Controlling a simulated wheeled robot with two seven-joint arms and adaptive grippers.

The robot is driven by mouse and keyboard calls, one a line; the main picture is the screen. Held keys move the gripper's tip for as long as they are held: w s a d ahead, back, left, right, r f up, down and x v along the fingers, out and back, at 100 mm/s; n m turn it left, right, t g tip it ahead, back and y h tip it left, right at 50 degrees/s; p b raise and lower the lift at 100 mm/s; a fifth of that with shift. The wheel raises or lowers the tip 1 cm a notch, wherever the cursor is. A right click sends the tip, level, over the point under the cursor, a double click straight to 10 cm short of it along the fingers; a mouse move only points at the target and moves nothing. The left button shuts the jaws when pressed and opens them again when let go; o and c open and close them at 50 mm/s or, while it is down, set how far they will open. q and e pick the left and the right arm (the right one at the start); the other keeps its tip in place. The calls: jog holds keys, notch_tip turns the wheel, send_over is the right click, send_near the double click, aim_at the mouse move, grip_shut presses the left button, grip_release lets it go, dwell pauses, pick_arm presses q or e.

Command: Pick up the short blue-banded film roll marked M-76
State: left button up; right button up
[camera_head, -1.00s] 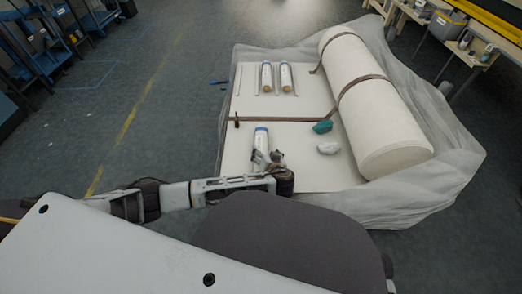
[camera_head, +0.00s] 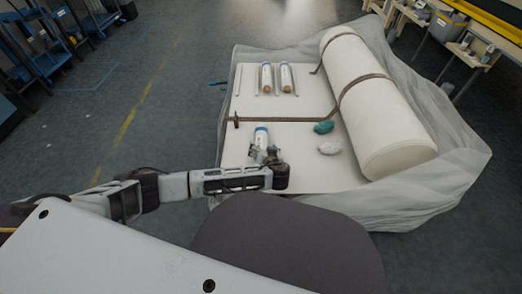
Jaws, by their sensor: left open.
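A short white film roll with a blue band (camera_head: 261,138) stands out from behind my left gripper on the white board; its lower part is hidden and its marking is too small to read. My left gripper (camera_head: 264,154) is open at the near end of this roll, its fingers overlapping it in the picture; I cannot tell whether they touch. Two similar rolls, a left one (camera_head: 266,77) and a right one (camera_head: 286,77), lie side by side at the far part of the board, with brown ends towards me. My right gripper is not in view.
A large white wadding roll (camera_head: 375,105) with brown straps lies along the right of the board (camera_head: 300,178). A green bundle (camera_head: 323,127) and a white bundle (camera_head: 329,148) lie beside it. A brown strap (camera_head: 285,119) crosses the board. Clear sheeting surrounds it.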

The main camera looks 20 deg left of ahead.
aim_at(263, 148)
pick_arm(q)
jog(key=c, duration=1.4)
jog(key=shift+c, duration=0.3)
jog(key=shift+r, duration=0.1)
jog(key=shift+r, duration=0.1)
grip_shut()
jog(key=shift+r+p, duration=0.3)
jog(key=shift+r, duration=0.2)
notch_tip(263, 148, up, 7)
jog(key=p, duration=0.3)
jog(key=shift+r, duration=0.85)
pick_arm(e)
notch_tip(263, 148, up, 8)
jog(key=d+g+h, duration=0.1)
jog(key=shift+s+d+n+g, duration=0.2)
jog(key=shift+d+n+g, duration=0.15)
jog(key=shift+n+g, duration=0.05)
